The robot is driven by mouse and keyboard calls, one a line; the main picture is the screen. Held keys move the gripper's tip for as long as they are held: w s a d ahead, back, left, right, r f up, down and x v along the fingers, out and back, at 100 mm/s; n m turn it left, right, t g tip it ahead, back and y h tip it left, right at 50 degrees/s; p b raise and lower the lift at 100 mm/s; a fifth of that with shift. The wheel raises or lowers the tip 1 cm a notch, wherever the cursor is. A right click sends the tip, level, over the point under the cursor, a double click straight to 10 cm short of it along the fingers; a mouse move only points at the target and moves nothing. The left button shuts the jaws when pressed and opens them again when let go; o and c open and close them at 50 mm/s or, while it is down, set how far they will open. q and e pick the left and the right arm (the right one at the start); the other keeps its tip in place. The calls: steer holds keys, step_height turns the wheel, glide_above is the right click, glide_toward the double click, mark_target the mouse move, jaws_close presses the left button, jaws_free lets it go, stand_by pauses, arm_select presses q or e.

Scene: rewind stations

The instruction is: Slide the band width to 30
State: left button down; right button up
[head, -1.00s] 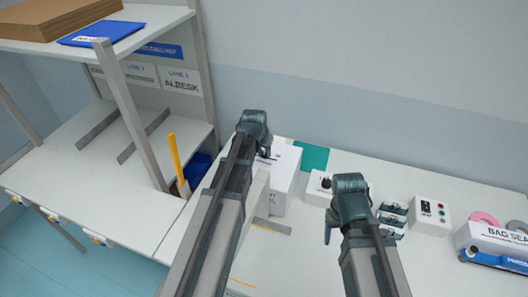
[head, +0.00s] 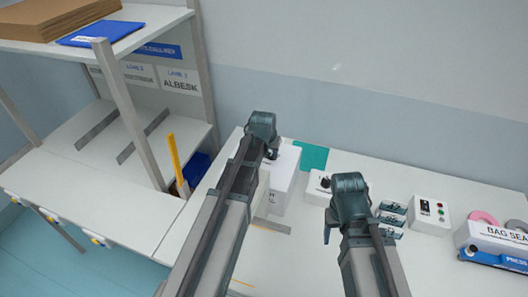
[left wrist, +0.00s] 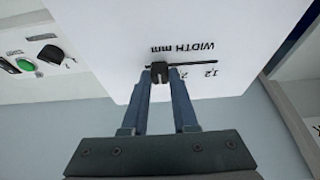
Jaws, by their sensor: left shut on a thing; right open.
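The white box (head: 284,182) with the band width slider stands on the bench. In the left wrist view its white face (left wrist: 220,25) is marked "WIDTH mm", upside down, beside a dark slot (left wrist: 215,64). My left gripper (head: 270,153) is at the top of the box. In the left wrist view the left gripper (left wrist: 161,76) is shut on the small black slider knob (left wrist: 159,68). Some scale numbers show to the right of the fingers, but the knob's exact reading cannot be told. My right gripper (head: 328,232) is open and empty above the bench.
A small box with a black knob (head: 325,183) stands right of the white box. Beyond are blue-grey clips (head: 391,219), a control box (head: 428,211) and a bag sealer box (head: 492,238). A green mat (head: 311,156) lies behind. A shelf rack (head: 128,110) stands left.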

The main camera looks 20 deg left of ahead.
arm_select(q)
steer(key=shift+d, duration=1.05)
steer(key=shift+a, duration=0.1)
steer(key=c, duration=1.1)
jaws_free()
steer(key=o, duration=0.4)
steer(key=shift+s+r+p, duration=0.2)
steer(key=shift+r+p, duration=0.3)
steer(key=shift+p, duration=0.05)
steer(key=p+v, duration=1.1)
steer(key=v, duration=0.1)
steer(key=shift+s+r+p, duration=0.2)
steer(key=shift+r+p, duration=0.1)
steer(key=shift+p, duration=0.05)
